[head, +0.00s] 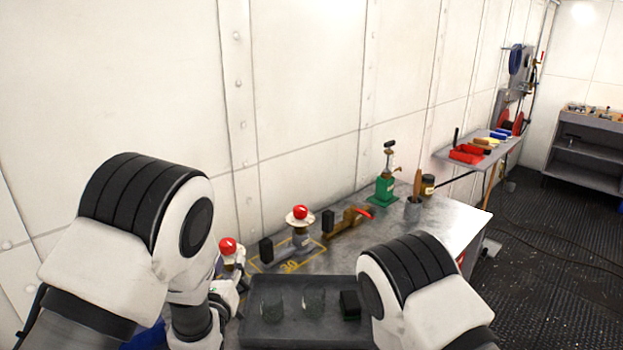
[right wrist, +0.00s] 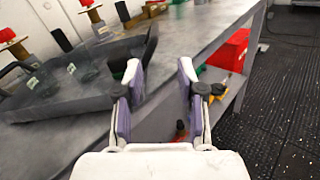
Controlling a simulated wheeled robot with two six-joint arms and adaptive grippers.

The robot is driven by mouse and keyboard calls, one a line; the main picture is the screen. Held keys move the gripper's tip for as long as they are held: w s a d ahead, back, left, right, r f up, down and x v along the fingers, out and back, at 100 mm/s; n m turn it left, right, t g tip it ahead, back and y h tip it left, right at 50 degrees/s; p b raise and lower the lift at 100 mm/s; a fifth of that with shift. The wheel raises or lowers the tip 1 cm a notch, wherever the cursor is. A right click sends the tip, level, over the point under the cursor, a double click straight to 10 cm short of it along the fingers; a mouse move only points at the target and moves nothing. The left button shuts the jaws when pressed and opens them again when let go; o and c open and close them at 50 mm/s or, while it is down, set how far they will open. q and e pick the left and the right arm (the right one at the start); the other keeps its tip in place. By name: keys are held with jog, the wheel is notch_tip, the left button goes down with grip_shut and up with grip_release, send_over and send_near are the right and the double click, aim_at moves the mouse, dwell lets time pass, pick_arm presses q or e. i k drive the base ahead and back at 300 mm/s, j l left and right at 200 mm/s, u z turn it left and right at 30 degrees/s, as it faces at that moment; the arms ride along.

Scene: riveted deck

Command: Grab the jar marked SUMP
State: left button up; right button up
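Two clear glass jars stand in a dark grey tray (head: 255,336) on the bench. In the head view they are the left jar (head: 271,306) and the right jar (head: 313,303). Both show in the right wrist view, one nearer the left edge (right wrist: 42,84) and one beside it (right wrist: 82,70), with small pale labels. I cannot read which is marked SUMP. My left gripper (head: 238,284) is left of the tray, close to a red-topped item (head: 228,246); its fingers are too unclear to judge. My right gripper (right wrist: 163,72) is open and empty, beside the bench edge, right of the jars.
A black block (head: 350,305) is at the tray's right end. Behind the tray are a red-knobbed valve (head: 300,222), a brass valve (head: 345,228), a green pump (head: 385,188), a grey cup (head: 413,208) and a dark jar (head: 428,184). The bench's right part is clear.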

aim_at(271, 300)
jog(key=k+l, duration=0.35)
jog(key=l, duration=0.15)
jog(key=k+l, duration=0.35)
jog(key=l, duration=0.15)
